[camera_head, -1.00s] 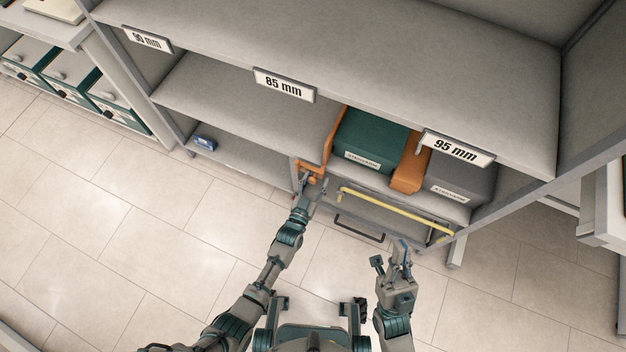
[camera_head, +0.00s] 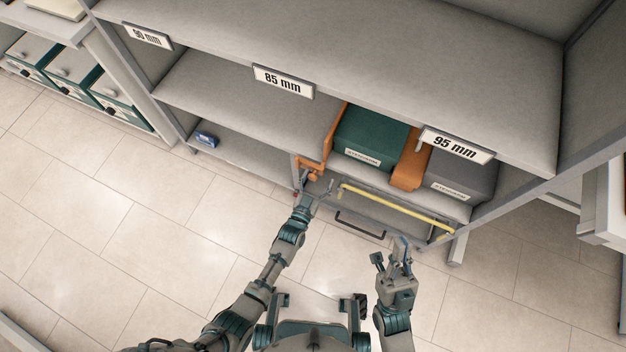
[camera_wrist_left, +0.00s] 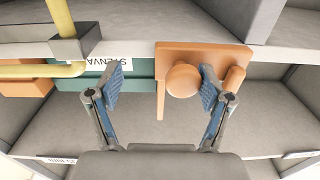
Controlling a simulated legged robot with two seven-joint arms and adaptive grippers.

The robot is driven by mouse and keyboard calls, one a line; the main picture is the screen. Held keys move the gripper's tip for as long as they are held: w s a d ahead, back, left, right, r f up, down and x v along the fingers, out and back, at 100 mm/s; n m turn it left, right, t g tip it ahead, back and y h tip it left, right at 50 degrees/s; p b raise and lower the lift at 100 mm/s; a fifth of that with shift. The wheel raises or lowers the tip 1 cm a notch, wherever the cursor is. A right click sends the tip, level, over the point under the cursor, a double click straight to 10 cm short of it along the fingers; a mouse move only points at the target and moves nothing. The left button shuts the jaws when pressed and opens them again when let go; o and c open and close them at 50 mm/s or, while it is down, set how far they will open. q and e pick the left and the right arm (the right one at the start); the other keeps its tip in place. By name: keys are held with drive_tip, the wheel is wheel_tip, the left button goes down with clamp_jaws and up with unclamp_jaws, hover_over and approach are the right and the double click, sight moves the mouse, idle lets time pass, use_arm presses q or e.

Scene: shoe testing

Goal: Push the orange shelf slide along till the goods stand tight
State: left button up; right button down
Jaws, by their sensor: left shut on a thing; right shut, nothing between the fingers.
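The orange shelf slide (camera_head: 328,150) stands upright at the left of the goods on the lower shelf, with its round knob at the front. It also shows in the wrist view (camera_wrist_left: 202,54). A green box (camera_head: 370,135), an orange item (camera_head: 409,169) and a grey box (camera_head: 458,179) stand in a row right of the slide. My right gripper (camera_head: 404,250) is shut and empty before the shelf.
A yellow rail (camera_head: 395,208) and a dark handle (camera_head: 360,226) lie below the boxes. The shelf left of the slide is bare (camera_head: 245,112). A small blue item (camera_head: 206,140) lies on the lower board. Size labels (camera_head: 283,82) hang on the upper edge.

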drive_tip(key=shift+w+a+f+n+g+p, duration=0.5)
drive_tip(key=shift+w+f+n+g+p, duration=0.4)
drive_tip(key=shift+w+f+g+p, duration=1.85)
use_arm(q)
drive_tip(key=p+v, duration=0.2)
drive_tip(key=v, duration=1.8)
drive_tip(key=shift+d+r, duration=0.15)
drive_tip(key=shift+d, duration=0.05)
use_arm(e)
wheel_tip(320, 180, down, 9)
drive_tip(key=d+g+h, duration=0.1)
drive_tip(key=g, duration=0.8)
drive_tip(key=shift+s+d+h, duration=0.4)
drive_tip(key=shift+s, duration=0.05)
drive_tip(key=shift+f, duration=0.1)
